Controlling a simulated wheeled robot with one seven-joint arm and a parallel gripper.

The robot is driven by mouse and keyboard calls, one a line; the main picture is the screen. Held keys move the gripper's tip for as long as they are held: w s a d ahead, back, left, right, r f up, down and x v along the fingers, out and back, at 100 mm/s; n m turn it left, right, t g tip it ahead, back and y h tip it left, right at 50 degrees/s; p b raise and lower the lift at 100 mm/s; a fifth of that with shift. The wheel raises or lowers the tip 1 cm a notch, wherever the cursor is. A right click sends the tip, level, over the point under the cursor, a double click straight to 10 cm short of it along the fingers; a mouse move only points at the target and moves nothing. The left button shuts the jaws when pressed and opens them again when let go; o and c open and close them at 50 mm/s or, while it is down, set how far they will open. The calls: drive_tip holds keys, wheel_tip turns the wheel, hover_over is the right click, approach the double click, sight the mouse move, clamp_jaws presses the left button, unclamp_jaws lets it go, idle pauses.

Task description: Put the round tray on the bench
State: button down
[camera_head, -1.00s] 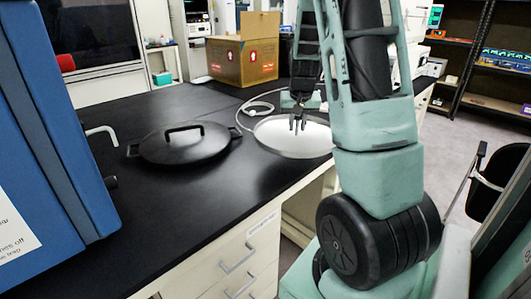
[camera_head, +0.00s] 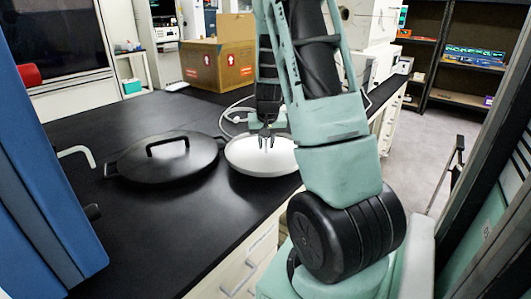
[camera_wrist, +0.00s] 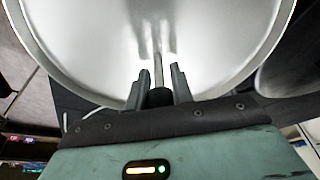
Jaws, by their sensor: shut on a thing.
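The round tray (camera_head: 245,160) is pale and shallow, just right of the black lid near the bench's front edge in the head view. It also fills the upper part of the wrist view (camera_wrist: 90,50). My gripper (camera_head: 267,143) is over the tray, fingers pointing down. In the wrist view my gripper (camera_wrist: 158,88) is shut on a thin upright part of the tray between its fingers. The black bench (camera_head: 150,225) lies under and around the tray. I cannot tell whether the tray touches it. My arm hides the tray's right side.
A round black lid (camera_head: 165,160) with a handle lies close to the tray's left. A cardboard box (camera_head: 217,65) and a pale cable (camera_head: 232,118) are behind. A blue door (camera_head: 40,200) stands at the left. The front middle of the bench is clear.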

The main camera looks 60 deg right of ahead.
sight(266, 145)
drive_tip(key=shift+f, duration=1.7)
drive_tip(key=shift+f+b, duration=0.1)
drive_tip(key=shift+b, duration=0.2)
drive_tip(key=c, duration=1.2)
unclamp_jaws()
drive_tip(key=shift+r, duration=0.5)
drive_tip(key=p+v, duration=0.2)
drive_tip(key=v, duration=0.9)
drive_tip(key=shift+a, duration=0.15)
